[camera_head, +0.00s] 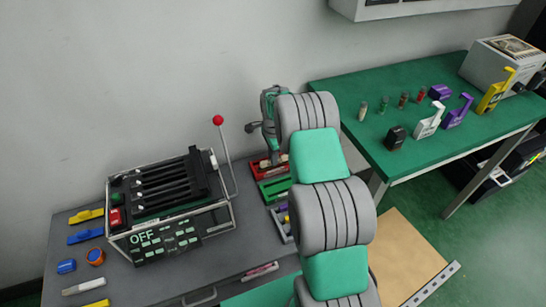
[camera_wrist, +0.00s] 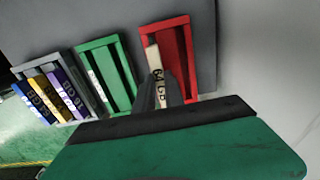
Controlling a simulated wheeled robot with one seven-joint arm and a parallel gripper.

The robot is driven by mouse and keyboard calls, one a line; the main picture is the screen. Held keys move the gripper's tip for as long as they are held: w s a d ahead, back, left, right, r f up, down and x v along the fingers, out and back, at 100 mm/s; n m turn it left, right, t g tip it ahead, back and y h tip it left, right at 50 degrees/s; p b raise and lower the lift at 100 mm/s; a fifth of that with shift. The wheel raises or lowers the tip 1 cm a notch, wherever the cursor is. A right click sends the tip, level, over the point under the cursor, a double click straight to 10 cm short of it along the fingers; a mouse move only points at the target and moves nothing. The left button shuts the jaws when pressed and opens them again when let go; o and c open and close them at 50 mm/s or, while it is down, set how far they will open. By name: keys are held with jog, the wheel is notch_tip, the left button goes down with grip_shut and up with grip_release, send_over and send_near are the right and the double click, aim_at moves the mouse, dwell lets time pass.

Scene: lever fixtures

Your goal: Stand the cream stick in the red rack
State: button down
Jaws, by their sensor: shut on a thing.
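My gripper (camera_wrist: 153,90) is shut on the cream stick (camera_wrist: 153,55), which has dark markings on its side. In the wrist view the stick points away from the fingers and overlaps the left part of the red rack (camera_wrist: 181,45). I cannot tell whether its far end is inside the rack or just above it. In the head view the red rack (camera_head: 260,164) lies on the grey bench behind my arm, and my fingers are mostly hidden there.
A green rack (camera_wrist: 86,47) with a pale stick stands left of the red one. A grey rack (camera_wrist: 20,69) with several sticks is further left. In the head view a lever machine (camera_head: 170,205) with a red-knobbed lever (camera_head: 225,150) stands left of the racks. The wall is close behind.

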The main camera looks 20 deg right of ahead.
jog(key=shift+f+b, duration=0.85)
jog(key=shift+f, duration=0.35)
jog(key=c, duration=1.3)
grip_release()
jog(key=shift+c, duration=0.2)
notch_tip(320, 180, up, 8)
jog(key=shift+f, duration=0.1)
